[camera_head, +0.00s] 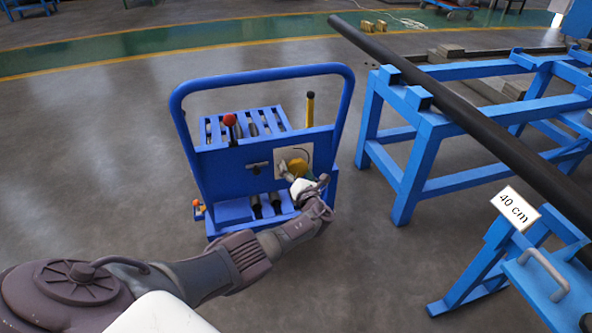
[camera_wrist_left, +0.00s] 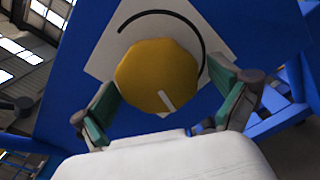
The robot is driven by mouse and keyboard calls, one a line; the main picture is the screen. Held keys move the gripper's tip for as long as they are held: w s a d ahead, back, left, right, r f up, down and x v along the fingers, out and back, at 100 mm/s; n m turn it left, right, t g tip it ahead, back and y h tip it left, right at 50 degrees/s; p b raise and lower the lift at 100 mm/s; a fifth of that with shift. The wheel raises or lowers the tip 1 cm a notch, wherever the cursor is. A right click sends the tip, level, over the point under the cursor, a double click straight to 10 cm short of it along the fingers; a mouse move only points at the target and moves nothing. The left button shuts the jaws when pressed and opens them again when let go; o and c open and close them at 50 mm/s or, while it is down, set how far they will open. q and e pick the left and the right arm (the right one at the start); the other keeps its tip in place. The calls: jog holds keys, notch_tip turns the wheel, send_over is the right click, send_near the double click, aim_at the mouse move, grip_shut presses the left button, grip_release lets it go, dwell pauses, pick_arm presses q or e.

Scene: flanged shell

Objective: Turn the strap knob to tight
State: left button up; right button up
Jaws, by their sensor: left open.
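A yellow many-sided knob (camera_head: 297,166) sits on a white plate (camera_head: 281,157) on the blue panel of a cart. In the left wrist view, the knob (camera_wrist_left: 152,72) fills the middle, with a white pointer line near its lower edge. A black arc on the white plate (camera_wrist_left: 107,62) runs above the knob and down its right side. My left gripper (camera_wrist_left: 168,100) is open, its green-padded fingers on either side of the knob's lower part. Whether they touch it cannot be told. In the head view, my left gripper (camera_head: 302,182) partly hides the knob. My right gripper is out of view.
The blue cart's tubular handle (camera_head: 262,74) arches above the panel. On the right, a long black pipe (camera_head: 465,117) rests on blue stands (camera_head: 430,126). Floor left of the cart is clear.

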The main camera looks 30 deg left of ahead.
pick_arm(q)
jog(key=v, duration=1.2)
dwell(0.5)
